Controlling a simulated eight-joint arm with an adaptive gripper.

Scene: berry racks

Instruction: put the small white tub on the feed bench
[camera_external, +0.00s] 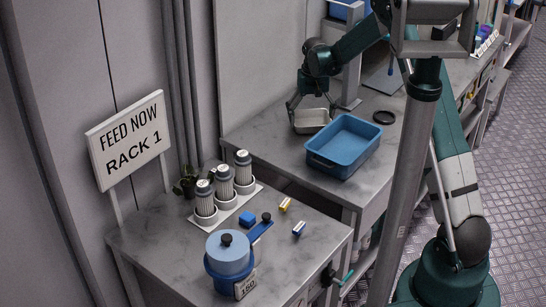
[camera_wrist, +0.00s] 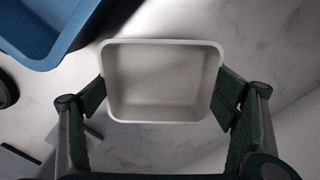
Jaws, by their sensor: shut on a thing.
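The small white tub (camera_external: 311,120) is at the far bench in the external view, left of the blue tray. In the wrist view the white tub (camera_wrist: 162,80) is empty and upright, with my gripper's green pads against its left and right walls. My gripper (camera_external: 311,104) is shut on the tub from above. I cannot tell whether the tub touches the bench top. The nearer bench, beside the "FEED NOW RACK 1" sign (camera_external: 127,139), is probably the feed bench (camera_external: 305,262); no label on the bench itself shows.
A blue tray (camera_external: 338,163) stands close to the tub on the far bench. A black ring (camera_external: 384,117) lies behind it. The near bench holds a lidded blue pot (camera_external: 229,262), several white-and-grey cylinders (camera_external: 223,184) and small blocks (camera_external: 298,229). Its front right part is clear.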

